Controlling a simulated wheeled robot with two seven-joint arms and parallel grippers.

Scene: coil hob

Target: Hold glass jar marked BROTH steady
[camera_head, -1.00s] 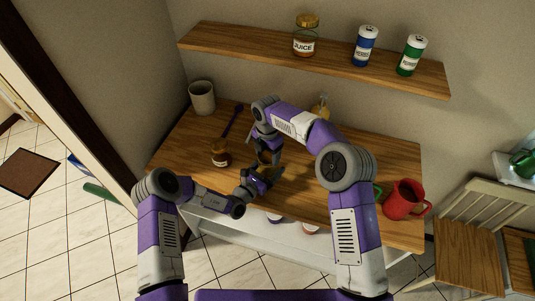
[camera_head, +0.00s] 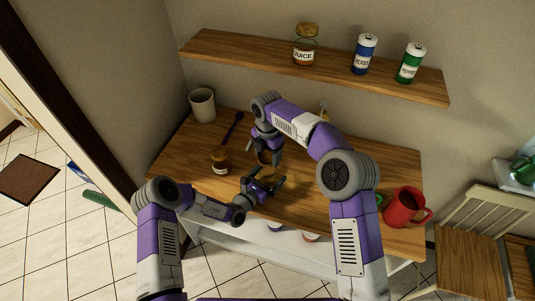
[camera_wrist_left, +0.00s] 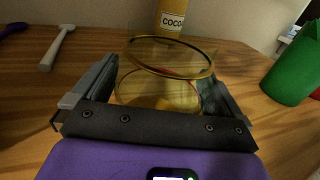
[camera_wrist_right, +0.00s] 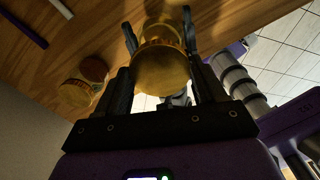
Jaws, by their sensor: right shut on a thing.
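A glass jar with a gold-coloured top (camera_wrist_right: 162,65) is between the fingers of my right gripper (camera_wrist_right: 160,35), which is shut on it. In the head view this jar (camera_head: 266,158) is partly hidden by my right gripper. No BROTH label is readable. My left gripper (camera_head: 267,182) is open at the near side of this jar. In the left wrist view, clear glass with gold rims (camera_wrist_left: 172,58) shows between and beyond the spread left fingers; I cannot tell whether they touch it.
A second jar (camera_head: 220,160) stands to the left on the table. The shelf above holds a JUICE jar (camera_head: 306,45) and two cans.

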